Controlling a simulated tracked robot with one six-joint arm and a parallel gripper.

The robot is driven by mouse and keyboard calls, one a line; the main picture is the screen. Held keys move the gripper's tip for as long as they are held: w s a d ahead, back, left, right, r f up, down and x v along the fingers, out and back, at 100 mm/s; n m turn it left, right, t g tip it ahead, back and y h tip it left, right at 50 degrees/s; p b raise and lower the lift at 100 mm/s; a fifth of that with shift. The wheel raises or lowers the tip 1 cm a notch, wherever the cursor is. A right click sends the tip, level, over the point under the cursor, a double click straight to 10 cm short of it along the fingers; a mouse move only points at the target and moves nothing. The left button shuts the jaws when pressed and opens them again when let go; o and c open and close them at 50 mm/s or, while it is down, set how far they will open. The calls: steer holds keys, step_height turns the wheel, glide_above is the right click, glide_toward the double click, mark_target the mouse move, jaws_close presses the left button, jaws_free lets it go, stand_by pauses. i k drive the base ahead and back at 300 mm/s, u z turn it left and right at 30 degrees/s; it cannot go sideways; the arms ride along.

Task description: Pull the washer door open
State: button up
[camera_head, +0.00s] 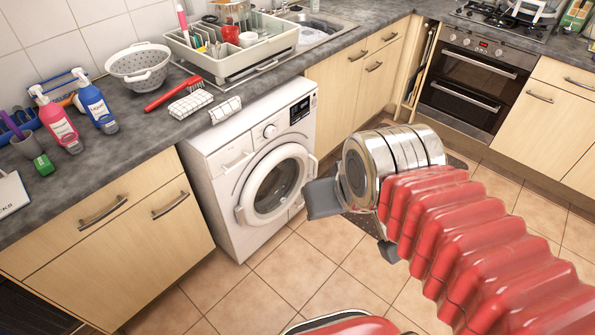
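The white washer (225,165) stands under the counter with its front facing right and toward me. Its round door (275,183) has a white ring and dark glass and looks shut, though a slight gap would be hard to tell. A pale handle-like piece (240,215) juts from the ring's left edge, and another (312,166) from its right edge. My gripper (354,226) is right of the door in the picture, apart from it as far as I can tell. Its two grey fingers are spread, with nothing visible between them. My silver wrist hides part of the floor behind.
A wooden cabinet (120,235) stands left of the washer, another (352,80) to its right. The oven (470,82) is at the back right. The tiled floor (295,265) before the washer is clear. Bottles, a colander and brushes stay on the counter.

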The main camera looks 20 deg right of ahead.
mark_target(245, 213)
steer(key=u, duration=0.05)
steer(key=i, duration=1.5)
steer(key=u, duration=0.05)
